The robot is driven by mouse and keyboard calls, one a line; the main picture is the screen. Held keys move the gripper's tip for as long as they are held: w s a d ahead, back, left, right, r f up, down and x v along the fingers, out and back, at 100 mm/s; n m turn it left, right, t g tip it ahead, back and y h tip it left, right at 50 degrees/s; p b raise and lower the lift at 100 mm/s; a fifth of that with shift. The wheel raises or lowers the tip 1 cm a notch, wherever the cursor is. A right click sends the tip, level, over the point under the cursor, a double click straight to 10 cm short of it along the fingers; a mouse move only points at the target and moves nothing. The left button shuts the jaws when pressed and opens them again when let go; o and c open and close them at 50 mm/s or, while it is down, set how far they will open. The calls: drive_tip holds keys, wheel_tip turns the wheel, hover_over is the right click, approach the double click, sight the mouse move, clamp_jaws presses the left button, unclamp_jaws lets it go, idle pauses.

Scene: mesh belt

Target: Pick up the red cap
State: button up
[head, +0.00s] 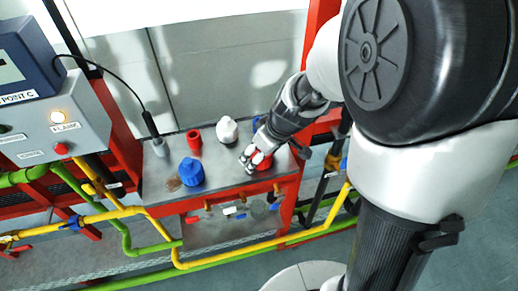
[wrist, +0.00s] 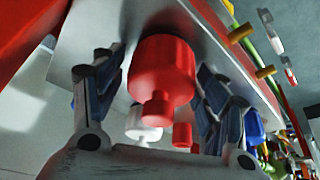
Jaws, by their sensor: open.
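The red cap (head: 263,161), a wide ribbed cylinder with a narrower knob, sits near the right front of the grey bench top, partly hidden by my gripper (head: 254,157). In the wrist view the red cap (wrist: 163,70) lies between the two fingers of my gripper (wrist: 157,85), with a finger on each side. The fingers are open, and gaps show between them and the cap's sides.
The grey bench (head: 222,177) also holds a blue cap-like piece (head: 191,173), a white piece (head: 227,130) and a smaller red piece (head: 194,139). A control box (head: 55,118) stands at the left. Yellow and green pipes (head: 180,263) run along the front.

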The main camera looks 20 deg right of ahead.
drive_tip(key=shift+r, duration=0.1)
drive_tip(key=shift+c, duration=0.4)
drive_tip(key=c, duration=1)
